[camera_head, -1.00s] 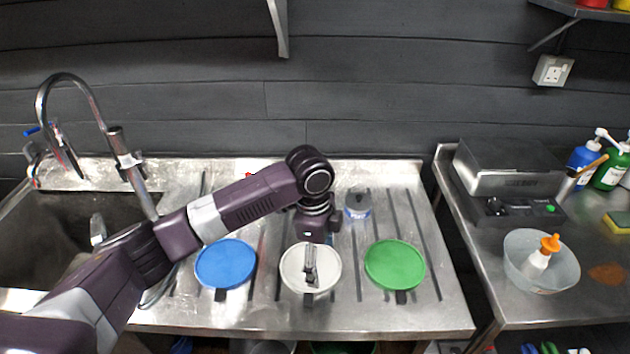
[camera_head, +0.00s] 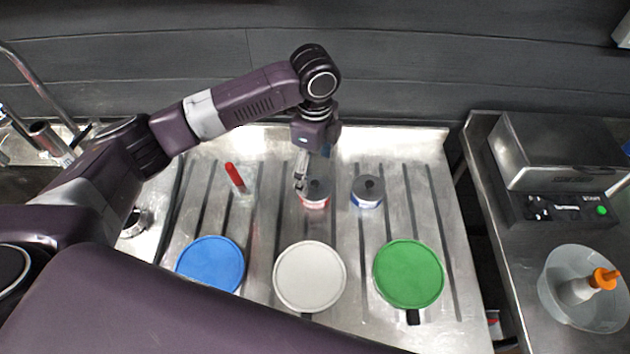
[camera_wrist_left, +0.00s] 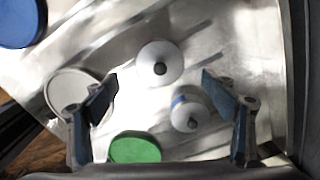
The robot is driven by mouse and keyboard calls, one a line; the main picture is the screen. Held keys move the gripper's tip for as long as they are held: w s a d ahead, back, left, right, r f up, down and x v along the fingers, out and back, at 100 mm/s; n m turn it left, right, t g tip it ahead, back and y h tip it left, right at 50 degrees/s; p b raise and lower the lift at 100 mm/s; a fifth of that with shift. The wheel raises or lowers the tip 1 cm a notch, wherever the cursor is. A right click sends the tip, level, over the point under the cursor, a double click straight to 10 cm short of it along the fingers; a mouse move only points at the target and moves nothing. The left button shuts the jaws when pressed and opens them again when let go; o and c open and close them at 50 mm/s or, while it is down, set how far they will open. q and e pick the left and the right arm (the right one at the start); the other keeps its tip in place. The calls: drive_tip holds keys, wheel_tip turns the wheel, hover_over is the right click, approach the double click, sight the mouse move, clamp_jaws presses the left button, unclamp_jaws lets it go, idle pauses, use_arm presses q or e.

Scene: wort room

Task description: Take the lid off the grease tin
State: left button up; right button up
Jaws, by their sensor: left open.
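Two small tins with grey lids and dark knobs stand side by side on the ribbed steel drainer. One has a red-marked label (camera_head: 316,201) and the other a blue-marked label (camera_head: 367,192). I cannot read which is the grease tin. Both lids are on. My left gripper (camera_head: 301,182) is open, pointing down by the red-marked tin and partly covering it. In the left wrist view, one tin (camera_wrist_left: 160,63) lies between and beyond the open fingertips (camera_wrist_left: 160,80); the blue-banded tin (camera_wrist_left: 190,113) is nearer the right finger. Nothing is held. My right gripper is out of view.
Blue (camera_head: 211,265), white (camera_head: 310,276) and green (camera_head: 409,273) round discs lie in front of the tins. A red-topped item (camera_head: 235,177) stands left. On the right bench are a grey machine (camera_head: 555,150) and a bowl (camera_head: 553,309) holding an orange-capped bottle.

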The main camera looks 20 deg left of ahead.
sight(314, 183)
use_arm(q)
wheel_tip(314, 183, down, 5)
drive_tip(key=shift+r+p, duration=0.2)
drive_tip(key=shift+p, duration=0.6)
drive_tip(key=shift+f, duration=0.25)
drive_tip(key=shift+c, duration=0.9)
drive_tip(key=c, duration=0.5)
drive_tip(key=shift+s, duration=0.15)
drive_tip(key=c, duration=1)
clamp_jaws()
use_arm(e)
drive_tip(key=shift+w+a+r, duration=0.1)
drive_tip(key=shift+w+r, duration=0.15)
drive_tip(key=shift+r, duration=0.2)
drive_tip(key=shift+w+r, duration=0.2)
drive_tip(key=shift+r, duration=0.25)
